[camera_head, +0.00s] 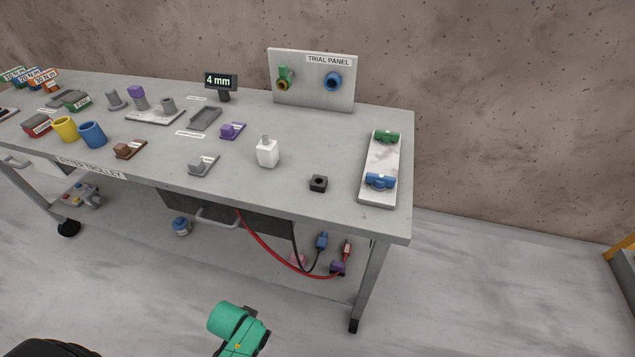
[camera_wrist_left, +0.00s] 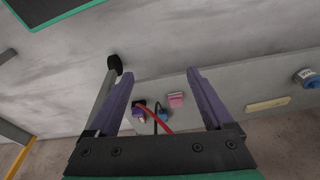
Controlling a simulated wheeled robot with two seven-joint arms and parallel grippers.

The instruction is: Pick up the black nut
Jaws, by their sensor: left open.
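In the head view the left gripper's fingers are not visible. My right gripper is not in view.
A white bottle (camera_head: 267,152) stands left of the nut. A pale plate (camera_head: 378,156) with green and blue fittings lies to its right. The trial panel (camera_head: 312,92) stands behind. Red and black cables hang below the top, above the lower shelf. Bare top surrounds the nut.

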